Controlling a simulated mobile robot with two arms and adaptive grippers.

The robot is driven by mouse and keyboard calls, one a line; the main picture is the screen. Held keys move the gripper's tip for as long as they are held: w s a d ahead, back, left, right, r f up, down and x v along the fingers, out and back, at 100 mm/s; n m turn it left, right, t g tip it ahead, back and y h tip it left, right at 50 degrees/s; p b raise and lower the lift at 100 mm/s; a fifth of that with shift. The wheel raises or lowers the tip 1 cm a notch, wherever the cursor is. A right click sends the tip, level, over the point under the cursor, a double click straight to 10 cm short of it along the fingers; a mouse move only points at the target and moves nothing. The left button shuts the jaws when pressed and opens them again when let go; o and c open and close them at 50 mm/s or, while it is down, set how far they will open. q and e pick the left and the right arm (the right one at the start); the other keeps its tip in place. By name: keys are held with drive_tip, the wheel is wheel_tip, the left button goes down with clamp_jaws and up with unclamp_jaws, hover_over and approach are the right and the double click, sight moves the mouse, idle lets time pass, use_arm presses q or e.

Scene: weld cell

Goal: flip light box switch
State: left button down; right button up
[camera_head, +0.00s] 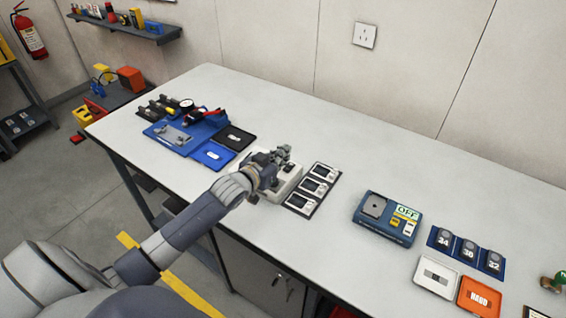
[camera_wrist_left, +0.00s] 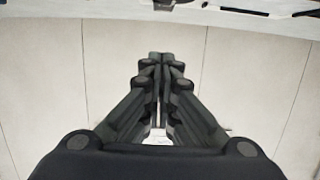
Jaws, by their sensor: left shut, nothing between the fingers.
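My left gripper (camera_head: 283,153) is shut and empty over a white box (camera_head: 290,187) on the table; the gripper and wrist hide much of that box's top. I cannot tell whether the fingers touch it. In the left wrist view the dark fingers (camera_wrist_left: 160,60) are closed together, with pale panels behind them and no switch clearly visible. A blue box (camera_head: 387,218) stands farther right, with a grey pad, a lit OFF sign (camera_head: 407,212) and small yellow and white parts. I cannot tell which box is the light box. My right gripper is not in view.
A dark tray with white devices (camera_head: 312,187) lies just right of the white box. Blue fixtures and trays (camera_head: 187,135) are to the left. The table's back strip is clear.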

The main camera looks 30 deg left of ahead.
sight(289, 168)
use_arm(q)
wheel_tip(289, 168, down, 3)
drive_tip(key=shift+w+r, duration=0.1)
drive_tip(key=shift+r, duration=0.05)
drive_tip(key=shift+f+p, duration=0.3)
drive_tip(key=shift+f, duration=0.3)
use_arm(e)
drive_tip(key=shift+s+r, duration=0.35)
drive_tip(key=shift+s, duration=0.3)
